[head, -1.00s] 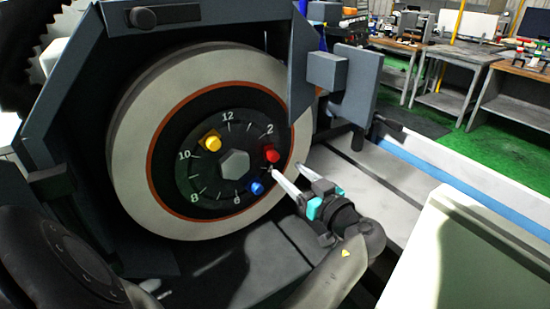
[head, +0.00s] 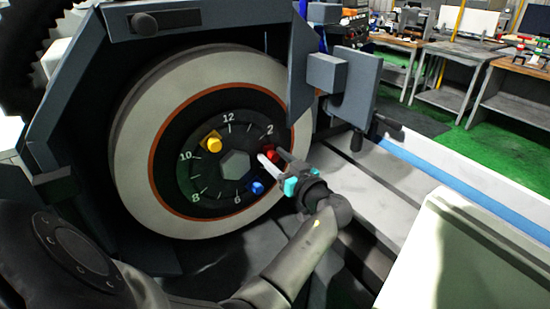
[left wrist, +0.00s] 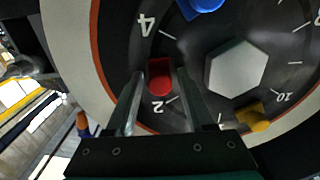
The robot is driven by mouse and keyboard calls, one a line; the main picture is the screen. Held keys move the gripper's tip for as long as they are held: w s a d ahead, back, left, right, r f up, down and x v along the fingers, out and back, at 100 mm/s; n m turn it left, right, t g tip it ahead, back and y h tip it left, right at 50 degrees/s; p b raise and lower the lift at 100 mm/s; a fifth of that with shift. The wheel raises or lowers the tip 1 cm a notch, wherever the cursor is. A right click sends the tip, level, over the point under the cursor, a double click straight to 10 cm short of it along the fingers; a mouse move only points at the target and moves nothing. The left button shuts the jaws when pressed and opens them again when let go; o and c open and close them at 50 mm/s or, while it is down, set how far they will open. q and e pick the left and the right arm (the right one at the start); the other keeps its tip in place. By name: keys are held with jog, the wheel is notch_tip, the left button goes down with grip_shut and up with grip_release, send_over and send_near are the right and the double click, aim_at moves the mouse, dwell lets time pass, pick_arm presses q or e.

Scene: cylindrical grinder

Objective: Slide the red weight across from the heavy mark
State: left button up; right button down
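The red weight (head: 271,155) sits on the dark numbered dial (head: 213,180) of the grinding wheel, between the 2 and 4 marks. In the left wrist view the red weight (left wrist: 159,76) lies between my left gripper's fingers (left wrist: 162,78), with a narrow gap on each side. In the head view my left gripper (head: 270,156) points at the dial from the lower right, fingers open around the red weight, partly hiding it. A yellow weight (head: 213,145) sits near 11 and a blue weight (head: 257,187) near 5. I see no clear heavy mark. My right gripper is not in view.
A hexagonal hub (head: 236,165) stands at the dial's centre, close to the fingers. The pale wheel (head: 133,150) is enclosed by a grey guard (head: 90,75). A grey bracket (head: 345,85) stands to the right. A pale panel (head: 470,255) is at lower right.

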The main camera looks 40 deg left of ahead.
pick_arm(q)
grip_shut()
dwell(1.1)
